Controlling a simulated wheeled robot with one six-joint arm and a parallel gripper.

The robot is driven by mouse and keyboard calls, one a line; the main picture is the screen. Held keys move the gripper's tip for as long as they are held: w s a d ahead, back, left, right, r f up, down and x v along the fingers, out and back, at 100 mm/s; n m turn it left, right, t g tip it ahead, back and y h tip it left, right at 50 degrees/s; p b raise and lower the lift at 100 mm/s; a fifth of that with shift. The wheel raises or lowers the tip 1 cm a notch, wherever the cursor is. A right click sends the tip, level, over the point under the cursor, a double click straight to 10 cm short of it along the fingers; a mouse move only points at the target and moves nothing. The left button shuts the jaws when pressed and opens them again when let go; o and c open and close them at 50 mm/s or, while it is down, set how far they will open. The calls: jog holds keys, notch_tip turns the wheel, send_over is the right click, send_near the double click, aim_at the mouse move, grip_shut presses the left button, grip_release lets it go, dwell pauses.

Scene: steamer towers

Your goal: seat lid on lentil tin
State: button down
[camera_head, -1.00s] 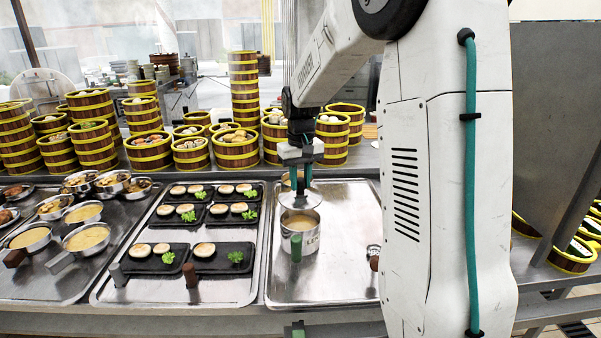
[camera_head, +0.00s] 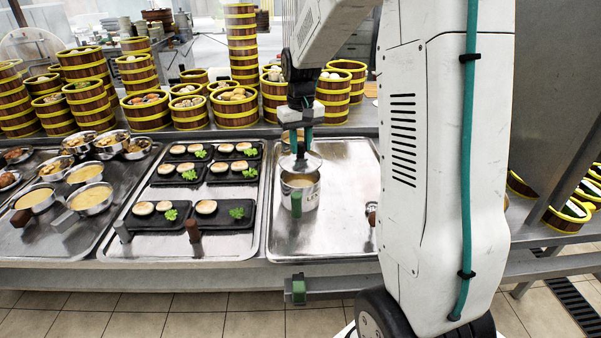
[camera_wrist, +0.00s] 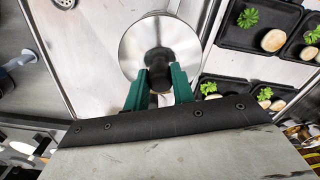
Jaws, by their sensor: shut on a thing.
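The lentil tin (camera_head: 302,196) is a silvery pot with a green handle at its front, standing upright on the right-hand steel tray. Its tan contents show through the open top. My gripper (camera_head: 301,151) is above the tin and shut on the knob of a round shiny lid (camera_head: 314,161). The lid hangs just over the tin's mouth with a small gap. In the wrist view, the green fingers of my gripper (camera_wrist: 159,82) pinch the dark knob, and the lid's disc (camera_wrist: 133,52) hides the tin.
The right-hand tray (camera_head: 345,175) has free room beside the tin. A middle tray (camera_head: 150,240) holds black plates of buns with parsley. Pans of sauce (camera_head: 92,198) stand at the left. Bamboo steamer towers (camera_head: 241,60) line the back.

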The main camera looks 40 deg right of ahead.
aim_at(301, 157)
jog(key=shift+f, duration=0.1)
jog(key=shift+f, duration=1.55)
jog(key=shift+f, duration=0.65)
dwell(0.4)
jog(key=c, duration=1.1)
grip_release()
notch_tip(301, 157, up, 8)
jog(key=shift+f, duration=0.1)
